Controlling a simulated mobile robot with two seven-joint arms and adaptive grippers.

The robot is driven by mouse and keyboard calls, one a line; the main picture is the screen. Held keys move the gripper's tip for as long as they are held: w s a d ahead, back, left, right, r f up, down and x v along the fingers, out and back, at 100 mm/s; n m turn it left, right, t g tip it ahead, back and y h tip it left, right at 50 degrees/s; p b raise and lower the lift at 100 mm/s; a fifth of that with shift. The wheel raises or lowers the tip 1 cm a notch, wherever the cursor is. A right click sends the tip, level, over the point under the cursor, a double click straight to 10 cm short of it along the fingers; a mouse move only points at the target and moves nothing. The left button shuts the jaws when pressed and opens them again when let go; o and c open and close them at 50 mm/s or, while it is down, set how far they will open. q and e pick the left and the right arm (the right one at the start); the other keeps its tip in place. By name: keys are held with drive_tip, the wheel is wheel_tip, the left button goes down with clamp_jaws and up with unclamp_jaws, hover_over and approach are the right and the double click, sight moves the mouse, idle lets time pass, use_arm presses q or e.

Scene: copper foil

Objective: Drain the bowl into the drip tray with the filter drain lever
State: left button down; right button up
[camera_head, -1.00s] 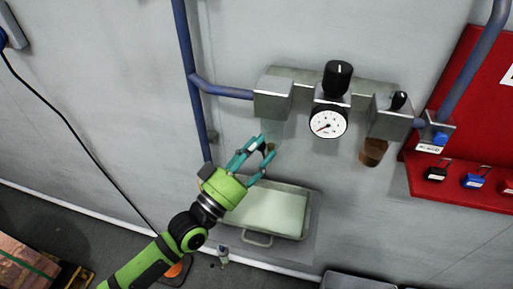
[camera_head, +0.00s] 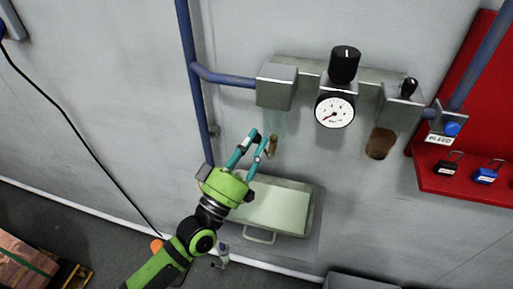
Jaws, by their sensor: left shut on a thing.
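The filter bowl (camera_head: 277,122) is a faint, clear greenish cup below the left grey block of the wall-mounted unit. A small brass-coloured piece, seemingly the drain lever (camera_head: 272,147), hangs under it. My left gripper (camera_head: 261,139) reaches up from below, its teal fingers shut at the lever's left side; the exact contact is too small to make out. The drip tray (camera_head: 316,212), a shallow metal pan with a front handle and a pale greenish inside, sits below and right of the gripper. My right gripper is out of view.
A pressure gauge (camera_head: 334,112) under a black knob, and a brown bowl (camera_head: 380,143), are to the right. A blue pipe (camera_head: 189,80) runs down on the left. A red board (camera_head: 470,130) with padlocks is at far right.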

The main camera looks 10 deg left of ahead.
use_arm(q)
drive_tip(key=shift+a+f+n+t+y+b, duration=0.3)
drive_tip(key=shift+f+n+y+b, duration=0.6)
drive_tip(key=shift+n+y, duration=2.15)
drive_tip(key=shift+a+f+n+t+y+b, duration=0.25)
drive_tip(key=shift+f+n+y+b, duration=0.65)
drive_tip(key=shift+n+y, duration=2.1)
drive_tip(key=shift+a+f+n+t+y+b, duration=0.3)
drive_tip(key=shift+n+y+b, duration=1.1)
drive_tip(key=shift+n, duration=3.05)
drive_tip(key=shift+f, duration=0.3)
drive_tip(key=c, duration=1.1)
unclamp_jaws()
drive_tip(key=v, duration=1.2)
